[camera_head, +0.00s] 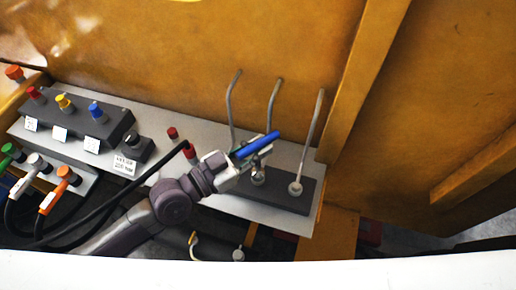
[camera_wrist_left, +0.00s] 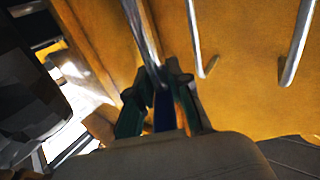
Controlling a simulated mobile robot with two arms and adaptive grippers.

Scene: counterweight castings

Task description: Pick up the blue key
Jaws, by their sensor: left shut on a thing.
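The blue key (camera_head: 258,144) is a slim blue bar in the head view, tilted up to the right. My left gripper (camera_head: 250,157) is shut on it, and the key sticks out past the fingertips. The key looks to be above the grey panel, in front of the metal levers; its exact height I cannot tell. In the left wrist view my left gripper (camera_wrist_left: 160,95) has a dark blue strip, the key (camera_wrist_left: 164,112), between its fingers. My right gripper is not in view.
Three metal levers (camera_head: 310,130) rise from a dark base (camera_head: 285,197) around the gripper. A box with red, yellow and blue buttons (camera_head: 75,118) stands left on the grey panel (camera_head: 228,205). Cables with coloured plugs (camera_head: 50,195) lie at the far left. An orange wall (camera_head: 200,50) stands behind.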

